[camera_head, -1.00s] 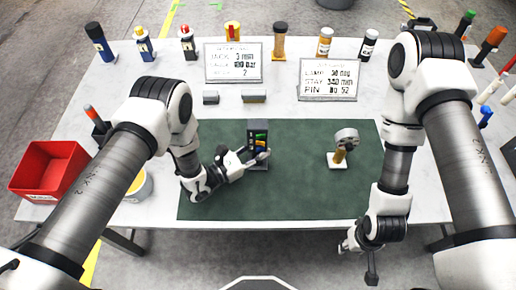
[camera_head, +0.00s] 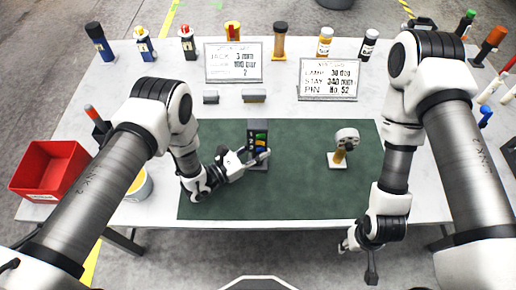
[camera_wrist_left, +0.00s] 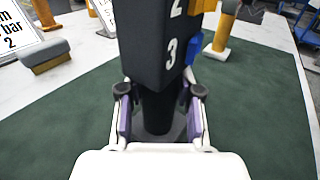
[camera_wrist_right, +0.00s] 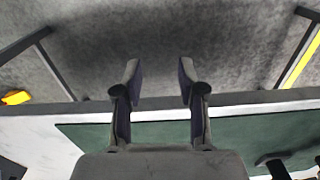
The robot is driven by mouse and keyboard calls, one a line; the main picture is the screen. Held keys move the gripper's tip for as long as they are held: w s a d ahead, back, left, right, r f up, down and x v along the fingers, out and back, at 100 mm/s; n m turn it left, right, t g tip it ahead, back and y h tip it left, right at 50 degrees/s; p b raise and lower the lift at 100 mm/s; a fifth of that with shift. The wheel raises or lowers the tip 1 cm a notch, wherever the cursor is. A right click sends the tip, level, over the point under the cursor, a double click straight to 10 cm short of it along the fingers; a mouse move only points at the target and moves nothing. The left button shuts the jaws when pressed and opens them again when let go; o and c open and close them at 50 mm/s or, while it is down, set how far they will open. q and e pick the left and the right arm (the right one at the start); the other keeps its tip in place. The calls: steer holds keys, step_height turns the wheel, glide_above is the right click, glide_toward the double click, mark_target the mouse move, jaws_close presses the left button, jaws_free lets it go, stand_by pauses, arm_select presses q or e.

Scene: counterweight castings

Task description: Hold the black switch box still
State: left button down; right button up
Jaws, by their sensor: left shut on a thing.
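The black switch box (camera_head: 257,133) stands upright on the green mat (camera_head: 300,195), with coloured switches on its face. In the left wrist view the box (camera_wrist_left: 155,45) shows the white numbers 2 and 3, and its narrower dark post (camera_wrist_left: 158,112) stands below. My left gripper (camera_head: 262,158) is shut on the box's post, with a finger on either side of it. My right gripper (camera_wrist_right: 160,75) is open and empty, in front of the table's near edge, over the floor.
A stand with a round grey head (camera_head: 347,137) is on the mat to the right. Two signs (camera_head: 233,62) (camera_head: 327,79), grey blocks (camera_head: 254,96) and several bottles line the back. A red bin (camera_head: 48,170) is at the left. The mat's front is clear.

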stand_by(0.3)
steer(key=shift+a, duration=0.1)
jaws_close()
steer(key=w+a+r+n+t+y, duration=0.1)
steer(key=w+a+r+n+y, duration=0.1)
steer(key=n, duration=0.5)
steer(key=w+a+r+n+t+y, duration=0.1)
steer(key=w+a+n+y, duration=0.3)
steer(key=n, duration=0.4)
steer(key=w+a+r+n+t+y, duration=0.2)
steer(key=w+a+r+n+y, duration=0.1)
steer(key=n, duration=0.5)
steer(key=shift+w+a+y, duration=0.15)
steer(key=shift+w+y, duration=0.1)
steer(key=shift+w, duration=0.4)
steer(key=shift+w+a+y, duration=0.1)
steer(key=shift+w+y, duration=0.15)
steer(key=shift+w, duration=0.4)
steer(key=w+a+r+n+t+y, duration=0.2)
steer(key=r+n+y, duration=0.4)
steer(key=r+n, duration=0.3)
steer(key=shift+w+r+y, duration=0.4)
steer(key=shift+w+r, duration=0.25)
steer(key=shift+w, duration=0.25)
